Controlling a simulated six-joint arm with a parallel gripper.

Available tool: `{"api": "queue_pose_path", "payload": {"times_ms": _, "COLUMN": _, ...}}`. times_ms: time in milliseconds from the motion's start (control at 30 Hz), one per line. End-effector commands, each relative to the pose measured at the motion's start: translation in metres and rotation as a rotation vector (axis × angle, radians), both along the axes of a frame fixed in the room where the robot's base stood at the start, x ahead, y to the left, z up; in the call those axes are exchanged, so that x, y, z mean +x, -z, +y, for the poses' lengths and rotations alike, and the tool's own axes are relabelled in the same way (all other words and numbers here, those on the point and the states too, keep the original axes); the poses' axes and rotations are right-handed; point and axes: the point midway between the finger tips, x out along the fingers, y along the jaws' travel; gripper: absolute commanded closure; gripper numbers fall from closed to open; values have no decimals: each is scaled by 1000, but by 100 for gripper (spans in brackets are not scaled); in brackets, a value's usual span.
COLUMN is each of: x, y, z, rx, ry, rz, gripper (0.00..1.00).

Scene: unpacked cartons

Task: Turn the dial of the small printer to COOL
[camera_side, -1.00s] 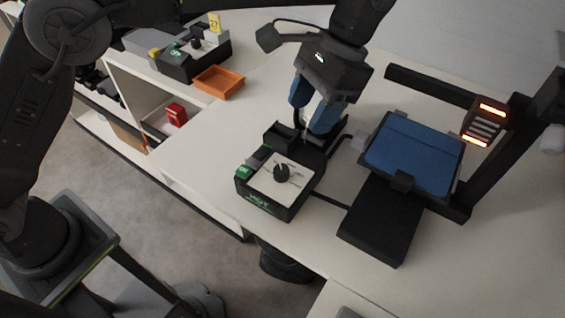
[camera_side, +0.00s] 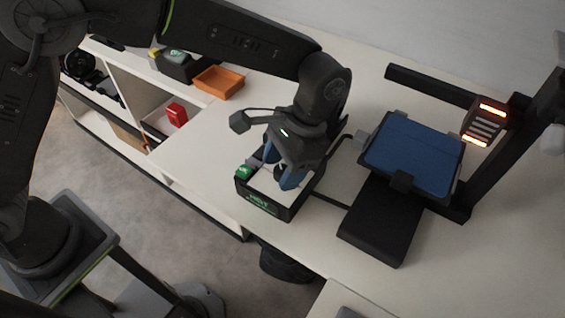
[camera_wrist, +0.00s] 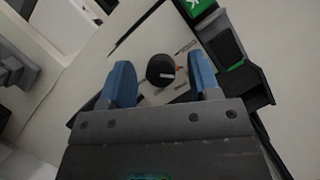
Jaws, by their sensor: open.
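The small printer (camera_side: 262,203) is a black box with a white top plate and a green button at its left corner, on the white bench in the side view. Its dial (camera_wrist: 160,70) is a round black knob with a pale pointer mark, seen in the wrist view on the white plate. My gripper (camera_side: 287,181) is over the printer, with blue fingers pointing down at the plate. In the wrist view my gripper (camera_wrist: 161,84) is open, one finger on each side of the dial, with gaps between. The dial's labels are too blurred to read.
A stand with a blue pad (camera_side: 412,155) and a glowing orange lamp (camera_side: 484,124) is to the right. An orange tray (camera_side: 219,82) and a second black device (camera_side: 180,66) lie at the back left. A red object (camera_side: 176,115) sits on the shelf.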

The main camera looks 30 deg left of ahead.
Motion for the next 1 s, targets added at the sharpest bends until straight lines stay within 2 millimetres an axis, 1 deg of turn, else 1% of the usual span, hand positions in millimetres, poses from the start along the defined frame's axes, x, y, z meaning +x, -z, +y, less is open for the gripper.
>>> {"api": "queue_pose_path", "payload": {"times_ms": 133, "x": 0, "y": 0, "z": 0, "rx": 0, "ry": 0, "rz": 0, "gripper": 44}}
{"api": "queue_pose_path", "payload": {"times_ms": 633, "x": 0, "y": 0, "z": 0, "rx": 0, "ry": 0, "rz": 1, "gripper": 92}}
{"api": "queue_pose_path", "payload": {"times_ms": 667, "x": 0, "y": 0, "z": 0, "rx": 0, "ry": 0, "rz": 1, "gripper": 93}}
{"api": "queue_pose_path", "payload": {"times_ms": 867, "x": 0, "y": 0, "z": 0, "rx": 0, "ry": -17, "rz": 1, "gripper": 93}}
{"api": "queue_pose_path", "payload": {"times_ms": 1000, "x": 0, "y": 0, "z": 0, "rx": 0, "ry": -63, "rz": 1, "gripper": 93}}
